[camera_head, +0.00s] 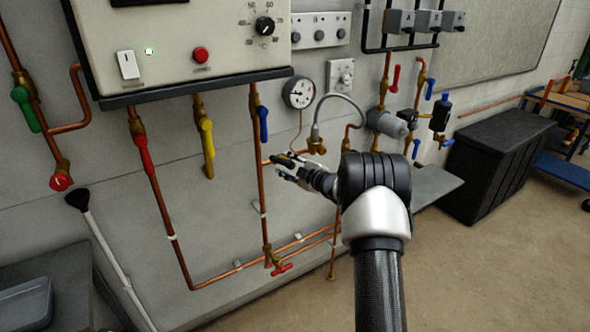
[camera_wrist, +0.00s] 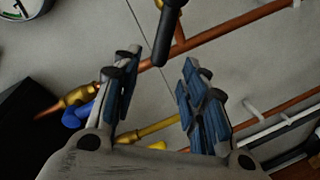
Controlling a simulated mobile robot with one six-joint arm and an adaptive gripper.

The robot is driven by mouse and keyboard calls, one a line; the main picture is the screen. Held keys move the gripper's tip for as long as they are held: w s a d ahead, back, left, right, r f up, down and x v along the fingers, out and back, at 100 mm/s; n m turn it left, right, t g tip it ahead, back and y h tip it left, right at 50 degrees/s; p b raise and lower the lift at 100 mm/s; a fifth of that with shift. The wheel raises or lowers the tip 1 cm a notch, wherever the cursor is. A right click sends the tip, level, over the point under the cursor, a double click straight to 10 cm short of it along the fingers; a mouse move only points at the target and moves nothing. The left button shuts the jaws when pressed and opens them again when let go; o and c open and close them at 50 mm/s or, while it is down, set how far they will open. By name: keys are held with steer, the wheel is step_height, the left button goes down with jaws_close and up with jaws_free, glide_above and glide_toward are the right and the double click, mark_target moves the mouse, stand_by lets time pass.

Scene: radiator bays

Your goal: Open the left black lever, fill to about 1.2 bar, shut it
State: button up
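A black lever (camera_wrist: 170,28) hangs from a brass valve at the top of the wrist view, over a horizontal copper pipe. My gripper (camera_wrist: 159,62) is open and empty, its two blue-padded fingers apart below the lever in that picture and not around it. In the head view my gripper (camera_head: 283,166) is near the wall, left of the brass fitting (camera_head: 316,143) under the braided hose (camera_head: 342,98); I cannot clearly make out the lever there. The round pressure gauge (camera_head: 299,92) is above; its reading is too small to tell. Its edge also shows in the wrist view (camera_wrist: 20,8).
Left of my gripper, a blue lever (camera_head: 263,123), yellow lever (camera_head: 207,148) and red lever (camera_head: 142,153) hang under the boiler (camera_head: 190,50). A grey shelf (camera_head: 437,184) and black chest (camera_head: 497,165) stand to the right. The floor in front is clear.

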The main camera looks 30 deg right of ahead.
steer(key=v, duration=0.3)
steer(key=shift+s, duration=0.35)
stand_by(4.1)
